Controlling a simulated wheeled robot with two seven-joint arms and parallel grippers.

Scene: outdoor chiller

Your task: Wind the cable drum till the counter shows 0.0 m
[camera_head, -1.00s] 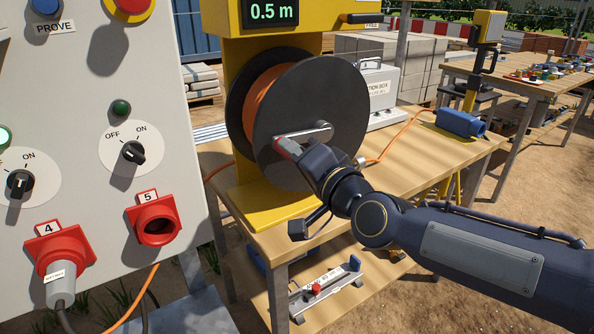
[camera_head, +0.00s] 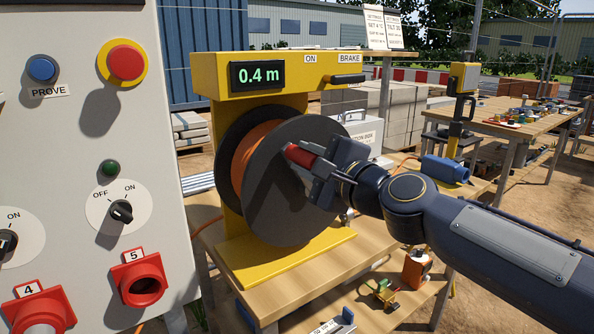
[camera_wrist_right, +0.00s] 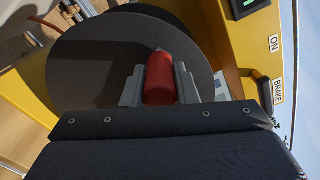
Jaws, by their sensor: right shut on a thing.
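The cable drum (camera_head: 272,215) has dark round flanges with orange cable (camera_head: 243,160) wound between them, on a yellow stand (camera_head: 205,85). The counter (camera_head: 257,75) above it reads 0.4 m. My right gripper (camera_head: 305,160) is shut on the red crank handle (camera_head: 299,154) at the upper right of the drum's front face. The wrist view shows the red handle (camera_wrist_right: 160,78) between my two grey fingers, with the drum (camera_wrist_right: 105,55) behind. The crank arm is mostly hidden by my gripper. My left gripper is not in view.
A brake lever (camera_head: 347,79) sits on the stand's right, near ON and BRAKE labels. A grey panel (camera_head: 70,175) with switches and red sockets (camera_head: 138,278) stands close on the left.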

